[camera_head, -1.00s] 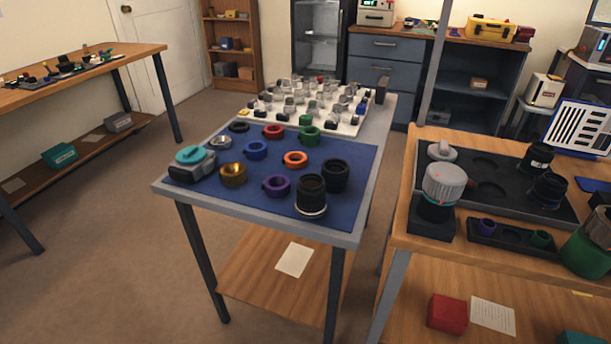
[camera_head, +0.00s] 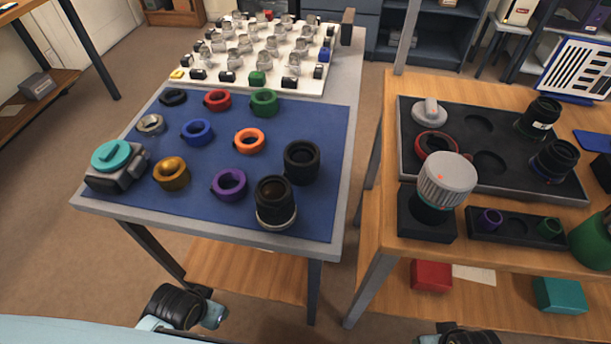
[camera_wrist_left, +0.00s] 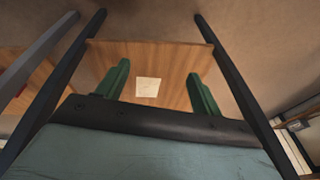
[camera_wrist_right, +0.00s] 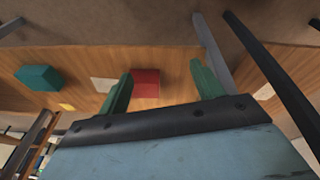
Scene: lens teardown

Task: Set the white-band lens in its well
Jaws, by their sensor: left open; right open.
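The white-band lens (camera_head: 275,203) is a black barrel with a pale band near its base. It stands upright on the blue mat (camera_head: 240,116) near its front right corner, beside a plain black lens (camera_head: 301,162). A dark tray (camera_head: 408,160) on the right-hand wooden table has round wells; a back well (camera_head: 478,123) and a front well (camera_head: 489,163) look empty. My left gripper (camera_wrist_left: 160,78) is open and empty, over a lower wooden shelf in the left wrist view. My right gripper (camera_wrist_right: 163,80) is open and empty, with a red box (camera_wrist_right: 146,84) beyond its fingers.
Several coloured rings and a teal-topped camera (camera_head: 115,165) share the mat. Other dark lenses (camera_head: 554,160) stand in the tray's right side. A grey-capped cylinder (camera_head: 446,180) stands at the tray's front left. A floor gap separates the two tables.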

